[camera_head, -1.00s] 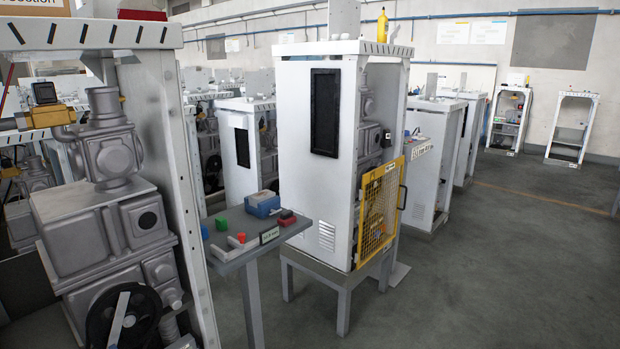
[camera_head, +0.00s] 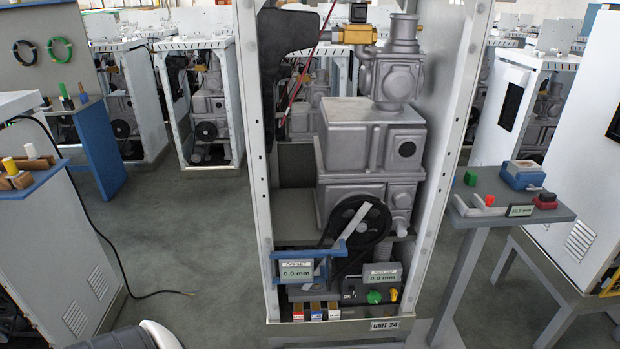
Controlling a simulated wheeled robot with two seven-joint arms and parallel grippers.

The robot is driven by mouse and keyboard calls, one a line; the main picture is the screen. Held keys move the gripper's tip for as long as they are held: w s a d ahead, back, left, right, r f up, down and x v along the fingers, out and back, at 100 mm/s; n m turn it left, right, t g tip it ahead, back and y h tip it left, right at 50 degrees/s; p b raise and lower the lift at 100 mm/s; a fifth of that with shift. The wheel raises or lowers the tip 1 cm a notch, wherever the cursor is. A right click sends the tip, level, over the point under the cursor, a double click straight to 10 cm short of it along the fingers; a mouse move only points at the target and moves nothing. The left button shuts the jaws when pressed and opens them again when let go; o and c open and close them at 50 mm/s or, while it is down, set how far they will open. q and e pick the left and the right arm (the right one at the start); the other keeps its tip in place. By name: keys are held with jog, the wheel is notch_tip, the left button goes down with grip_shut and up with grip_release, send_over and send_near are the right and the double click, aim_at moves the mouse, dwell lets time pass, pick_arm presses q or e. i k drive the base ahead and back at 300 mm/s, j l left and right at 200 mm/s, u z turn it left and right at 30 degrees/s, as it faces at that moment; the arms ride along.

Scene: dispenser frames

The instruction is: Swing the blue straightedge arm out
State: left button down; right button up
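The blue straightedge arm (camera_head: 334,249) is at the lower left inside the open dispenser frame (camera_head: 256,190) in the middle of the view. It lies across the frame's lower part, from the left post towards the black pulley wheel (camera_head: 376,228). An offset display (camera_head: 296,269) reading 0.0 mm sits at the arm, and a second display (camera_head: 384,276) reading 0.0 mm is to the right. Neither of my grippers shows. A white and black rounded part, likely my own arm, is at the bottom left edge.
A side table (camera_head: 497,212) with a blue box (camera_head: 522,175) and a red item (camera_head: 544,200) stands to the right. A grey cabinet (camera_head: 60,240) stands to the left, with a black cable (camera_head: 120,270) on the floor beside it. Floor is open between cabinet and frame.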

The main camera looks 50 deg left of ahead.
aim_at(296, 266)
jog(key=u, duration=1.55)
